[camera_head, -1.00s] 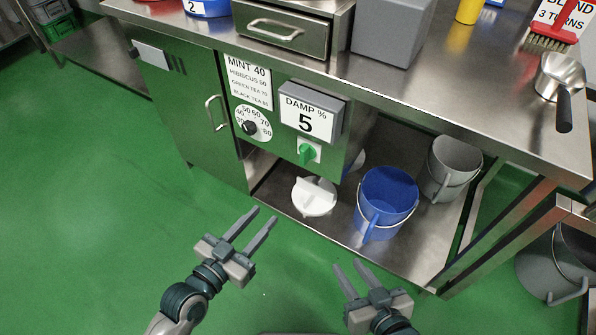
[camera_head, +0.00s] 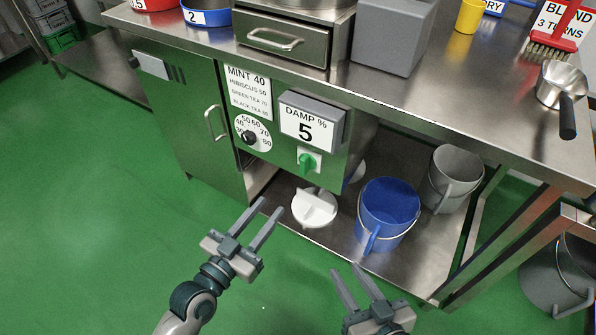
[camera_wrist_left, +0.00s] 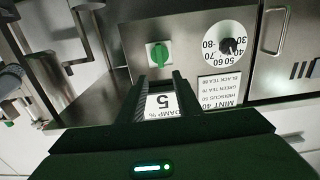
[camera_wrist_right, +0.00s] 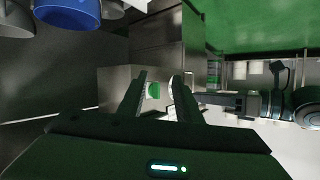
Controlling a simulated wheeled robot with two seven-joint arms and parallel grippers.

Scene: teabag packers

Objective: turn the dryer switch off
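The dryer switch is a green knob (camera_head: 308,162) on a white plate, low on the dryer's front panel under a display reading "DAMP % 5" (camera_head: 309,121). The green knob also shows in the left wrist view (camera_wrist_left: 159,54) and between the fingers in the right wrist view (camera_wrist_right: 153,90). My left gripper (camera_head: 264,222) is open and empty, in front of and below the panel, apart from the knob. My right gripper (camera_head: 350,280) is open and empty, lower and to the right, in front of the lower shelf. Neither gripper touches anything.
A black temperature dial (camera_head: 249,137) sits left of the knob. Below, the shelf holds a white lidded item (camera_head: 314,207), a blue bucket (camera_head: 388,212) and a grey bucket (camera_head: 454,178). A cabinet door handle (camera_head: 214,123) sticks out at left. The green floor in front is clear.

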